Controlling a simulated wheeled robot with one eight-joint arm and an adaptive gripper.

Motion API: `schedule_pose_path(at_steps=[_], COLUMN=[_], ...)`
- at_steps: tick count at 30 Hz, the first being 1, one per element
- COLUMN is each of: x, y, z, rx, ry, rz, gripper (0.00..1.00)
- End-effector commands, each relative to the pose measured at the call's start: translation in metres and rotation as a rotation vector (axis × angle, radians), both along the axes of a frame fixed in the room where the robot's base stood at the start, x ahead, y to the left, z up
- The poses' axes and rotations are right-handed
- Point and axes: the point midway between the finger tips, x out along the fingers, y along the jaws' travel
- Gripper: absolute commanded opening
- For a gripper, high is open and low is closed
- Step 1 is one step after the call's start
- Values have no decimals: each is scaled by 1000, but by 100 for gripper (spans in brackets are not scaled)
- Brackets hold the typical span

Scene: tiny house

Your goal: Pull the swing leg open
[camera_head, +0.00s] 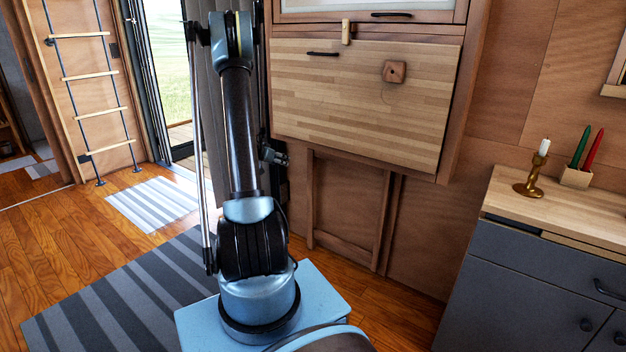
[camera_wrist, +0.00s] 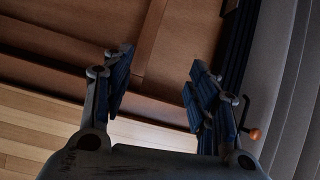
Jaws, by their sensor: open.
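The swing leg appears to be the wooden frame (camera_head: 345,246) folded flat against the wall below the light wood drop panel (camera_head: 365,105). Its posts and bottom rail show in the head view. In the wrist view, an upright wooden strip (camera_wrist: 152,40) beyond the fingers looks like its near post, though I cannot be sure. My gripper (camera_head: 273,156) shows small and partly behind my arm, to the left of the frame. In the wrist view my gripper (camera_wrist: 160,85) has its fingers spread apart with nothing between them.
A grey curtain (camera_wrist: 288,85) hangs close beside my gripper, near the glass door. A small orange-brown knob (camera_wrist: 255,133) shows beside the fingers. A dark grey cabinet (camera_head: 535,290) with a candlestick (camera_head: 531,178) stands at right. The floor (camera_head: 405,312) below the frame is clear.

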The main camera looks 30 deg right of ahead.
Motion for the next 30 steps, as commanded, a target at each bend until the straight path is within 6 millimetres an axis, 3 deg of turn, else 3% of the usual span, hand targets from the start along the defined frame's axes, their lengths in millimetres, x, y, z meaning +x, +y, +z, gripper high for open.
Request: schedule_pose_path(at_steps=[9,15,25,30], x=[21,23,27,35], y=[-54,-74,-91,-113], z=[-72,-104,-122,-132], rx=[-73,-106,-119,-119], ry=[-105,-151,-170,-171], rz=[-69,-93,-103,-104], gripper=[53,53,53,53])
